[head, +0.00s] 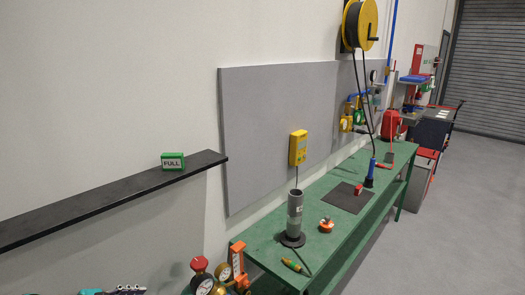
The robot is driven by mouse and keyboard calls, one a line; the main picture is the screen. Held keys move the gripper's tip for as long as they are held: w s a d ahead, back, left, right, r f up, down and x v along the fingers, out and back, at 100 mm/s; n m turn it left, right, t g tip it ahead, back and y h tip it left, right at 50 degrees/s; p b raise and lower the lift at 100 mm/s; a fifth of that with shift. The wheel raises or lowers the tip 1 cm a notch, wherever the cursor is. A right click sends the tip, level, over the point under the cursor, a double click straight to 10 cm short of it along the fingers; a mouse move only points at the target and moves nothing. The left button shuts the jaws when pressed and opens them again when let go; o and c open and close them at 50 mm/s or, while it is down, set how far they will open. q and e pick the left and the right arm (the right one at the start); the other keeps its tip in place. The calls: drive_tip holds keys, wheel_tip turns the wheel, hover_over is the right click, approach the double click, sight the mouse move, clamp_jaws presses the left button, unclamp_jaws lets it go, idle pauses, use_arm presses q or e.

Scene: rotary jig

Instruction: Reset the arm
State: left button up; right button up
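Neither of my grippers can be made out in the head view. No rotary jig can be recognised in this view. At the bottom left edge a teal and grey object (115,291) is cut off by the frame, and I cannot tell what it is.
A green workbench (262,243) runs away to the right, bearing a grey cylinder on a black base (294,217), a dark mat (345,198) and small tools. A black shelf (90,205) holds a green FULL block (173,161). Gauges (203,282) stand at the bottom. Floor at right is clear.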

use_arm(q)
drive_tip(key=s+d+f+m+y, duration=0.1)
drive_tip(key=s+d+m+y, duration=0.2)
drive_tip(key=s+d+m, duration=0.2)
drive_tip(key=s+d+f+m+y+b, duration=0.1)
drive_tip(key=s+d+m+y, duration=0.3)
drive_tip(key=d+m, duration=0.7)
drive_tip(key=s+m, duration=0.1)
drive_tip(key=m, duration=0.6)
drive_tip(key=shift+s+f+g, duration=0.25)
drive_tip(key=shift+f+g, duration=0.05)
drive_tip(key=shift+o, duration=0.2)
drive_tip(key=shift+d+b, duration=0.1)
drive_tip(key=shift+b, duration=0.2)
